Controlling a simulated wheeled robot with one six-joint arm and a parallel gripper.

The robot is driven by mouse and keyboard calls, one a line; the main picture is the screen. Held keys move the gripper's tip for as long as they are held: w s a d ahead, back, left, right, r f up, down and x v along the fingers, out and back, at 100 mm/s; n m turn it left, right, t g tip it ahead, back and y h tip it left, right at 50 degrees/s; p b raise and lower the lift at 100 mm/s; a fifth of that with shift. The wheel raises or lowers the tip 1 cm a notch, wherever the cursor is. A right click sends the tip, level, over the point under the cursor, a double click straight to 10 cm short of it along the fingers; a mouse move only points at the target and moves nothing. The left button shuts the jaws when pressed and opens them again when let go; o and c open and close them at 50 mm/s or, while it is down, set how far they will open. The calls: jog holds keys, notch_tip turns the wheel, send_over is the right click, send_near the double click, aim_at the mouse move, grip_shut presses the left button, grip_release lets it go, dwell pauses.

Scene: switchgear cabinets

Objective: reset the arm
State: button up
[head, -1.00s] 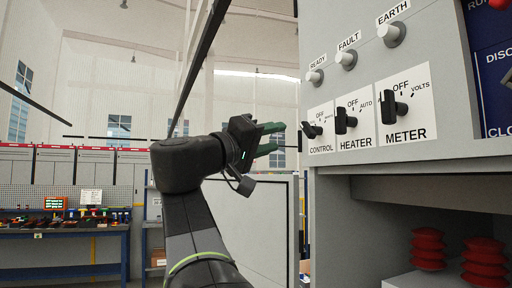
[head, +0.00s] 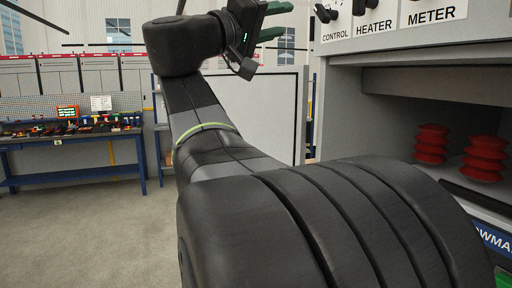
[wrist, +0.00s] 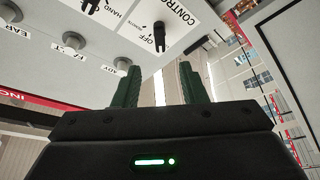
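My arm (head: 205,115) rises from the lower right of the head view and bends at the top. My gripper (head: 277,21) is at the top of that view, left of the cabinet's CONTROL switch (head: 325,13) and apart from it. Its two green fingers stand apart with nothing between them. In the wrist view, my gripper (wrist: 158,82) also shows open and empty, the fingers pointing up the picture. The CONTROL switch (wrist: 160,37) is beyond the fingertips there, on the panel.
The cabinet (head: 400,50) fills the right side, with an open recess holding red ribbed insulators (head: 432,144). A workbench (head: 75,138) with small parts stands at the far left. The floor (head: 95,230) at left is clear. Indicator lamps (wrist: 75,43) show in the wrist view.

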aim_at(318, 13)
jog(key=p+x, duration=0.4)
jog(key=x, duration=0.9)
jog(key=shift+w+d, duration=0.1)
jog(key=shift+d, duration=0.05)
